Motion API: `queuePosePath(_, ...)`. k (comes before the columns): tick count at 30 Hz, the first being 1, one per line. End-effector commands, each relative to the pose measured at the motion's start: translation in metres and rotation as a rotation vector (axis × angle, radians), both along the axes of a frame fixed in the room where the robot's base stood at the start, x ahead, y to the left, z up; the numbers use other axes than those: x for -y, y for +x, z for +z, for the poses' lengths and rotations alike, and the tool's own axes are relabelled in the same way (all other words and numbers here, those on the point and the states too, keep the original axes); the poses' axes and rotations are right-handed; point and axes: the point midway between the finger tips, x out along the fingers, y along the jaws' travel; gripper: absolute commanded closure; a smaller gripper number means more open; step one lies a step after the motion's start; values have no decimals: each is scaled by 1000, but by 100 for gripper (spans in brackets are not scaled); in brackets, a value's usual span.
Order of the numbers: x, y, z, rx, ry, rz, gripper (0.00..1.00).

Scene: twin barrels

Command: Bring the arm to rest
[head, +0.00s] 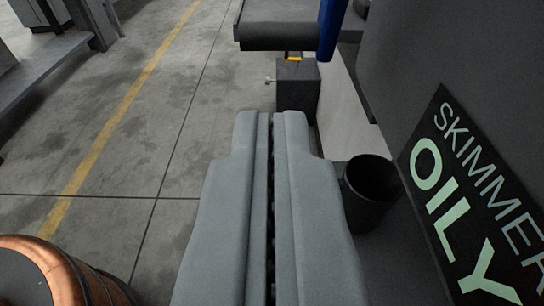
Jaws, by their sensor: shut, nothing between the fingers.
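My gripper (271,120) fills the lower middle of the head view. Its two grey fingers lie side by side, shut, with only a thin dark seam between them and nothing held. The fingers point away over the concrete floor, toward a dark box at the far end. The rest of my arm is not in view.
A black sign reading "SKIMMER OILY" (475,190) is on a dark panel at right. A black cup (370,190) is close to the right finger. A copper-coloured barrel (60,270) stands lower left. A dark box (297,85) stands ahead. Open floor (120,150) lies left.

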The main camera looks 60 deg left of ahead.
Motion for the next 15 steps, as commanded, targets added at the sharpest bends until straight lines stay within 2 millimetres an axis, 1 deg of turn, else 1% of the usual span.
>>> queuePosePath(3, 12, -8, 2, 0, 0, -1, 100)
queuePosePath(8, 20, -13, 4, 0, 0, 0, 100)
queuePosePath(12, 22, -15, 5, -2, -1, 1, 100)
queuePosePath(15, 14, -15, 6, -29, -12, 4, 100)
